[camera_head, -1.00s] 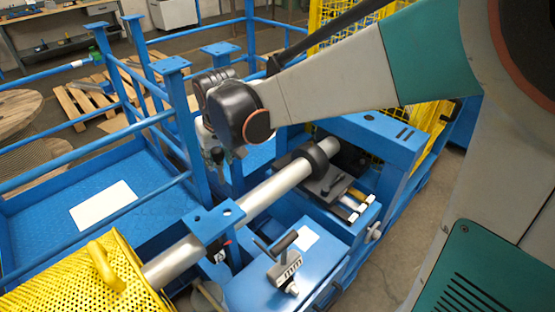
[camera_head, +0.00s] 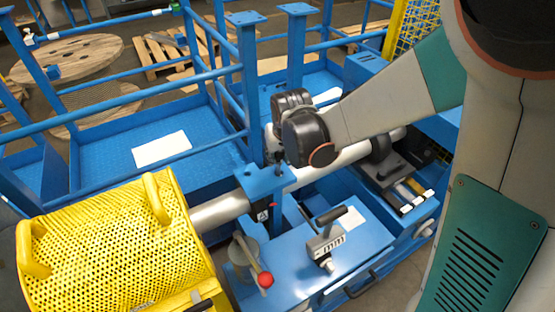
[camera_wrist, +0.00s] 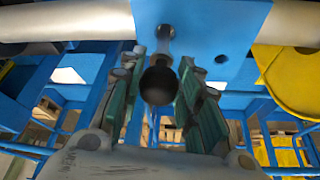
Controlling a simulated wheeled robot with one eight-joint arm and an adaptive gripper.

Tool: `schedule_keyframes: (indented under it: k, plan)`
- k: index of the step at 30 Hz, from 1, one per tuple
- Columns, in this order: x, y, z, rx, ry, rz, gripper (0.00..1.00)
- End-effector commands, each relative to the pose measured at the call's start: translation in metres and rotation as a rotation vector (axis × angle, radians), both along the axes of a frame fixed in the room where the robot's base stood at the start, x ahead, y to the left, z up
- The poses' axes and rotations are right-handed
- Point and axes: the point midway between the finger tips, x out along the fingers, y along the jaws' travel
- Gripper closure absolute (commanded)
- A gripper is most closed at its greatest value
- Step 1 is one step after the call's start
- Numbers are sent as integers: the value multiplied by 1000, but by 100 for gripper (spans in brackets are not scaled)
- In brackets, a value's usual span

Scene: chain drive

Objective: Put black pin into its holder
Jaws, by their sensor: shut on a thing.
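In the wrist view, my gripper (camera_wrist: 157,100) has its green-padded fingers on both sides of the black pin (camera_wrist: 158,85), whose round dark end faces the camera. The fingers are shut on it. Just beyond it is a blue bracket (camera_wrist: 215,25) with a keyhole-like slot (camera_wrist: 165,34) and a small hole to the right. The pin appears just below the slot; I cannot tell whether they touch. In the head view, my dark wrist hides most of the gripper and the pin. It is above and behind the blue bracket (camera_head: 264,179) on the silver shaft (camera_head: 220,211).
A yellow perforated guard (camera_head: 110,245) stands at front left. A red-knobbed lever (camera_head: 265,280) and a black-handled crank (camera_head: 325,240) stand in front of the bracket. Blue posts and rails (camera_head: 245,80) rise close beside my wrist. A white sheet (camera_head: 161,149) lies on the blue platform.

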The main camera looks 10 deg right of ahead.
Motion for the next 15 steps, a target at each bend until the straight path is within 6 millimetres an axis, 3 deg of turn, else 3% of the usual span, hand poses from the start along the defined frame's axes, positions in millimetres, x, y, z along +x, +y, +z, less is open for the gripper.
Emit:
schedule_keyframes:
  k: [9,15]
  plan:
    - [1,0,-39,0,-1,0,100]
    - [1,0,-42,0,-1,0,100]
